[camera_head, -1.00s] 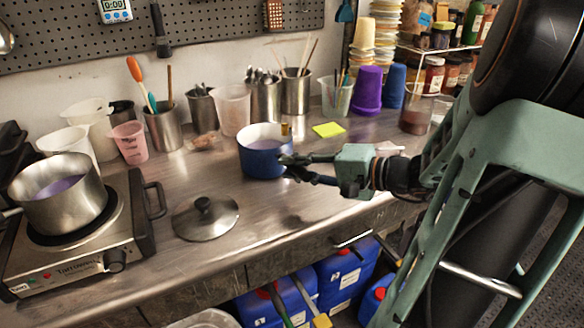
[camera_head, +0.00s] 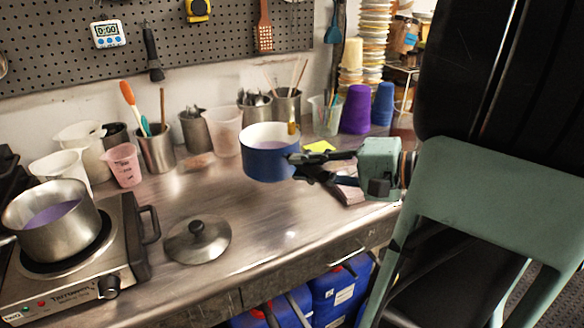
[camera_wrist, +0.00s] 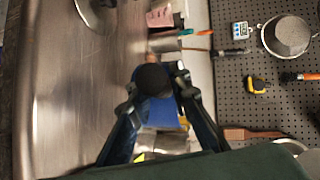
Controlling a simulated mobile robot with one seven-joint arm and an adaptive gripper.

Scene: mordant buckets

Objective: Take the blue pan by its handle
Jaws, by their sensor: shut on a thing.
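The blue pan (camera_head: 268,163) has a white inside with pale purple liquid in it and looks level, a little above the steel counter. My gripper (camera_head: 303,166) is at its right side, shut on its handle, which is mostly hidden by the fingers. In the wrist view, my gripper (camera_wrist: 155,90) has its two fingers on either side of a dark round end, likely the handle, with the blue pan (camera_wrist: 158,112) partly visible behind it.
A metal lid (camera_head: 198,240) lies on the counter (camera_head: 270,225) at front. A steel pot (camera_head: 50,215) stands on a hot plate at left. Cups and utensil holders line the wall behind. A yellow note (camera_head: 319,147) lies behind my gripper.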

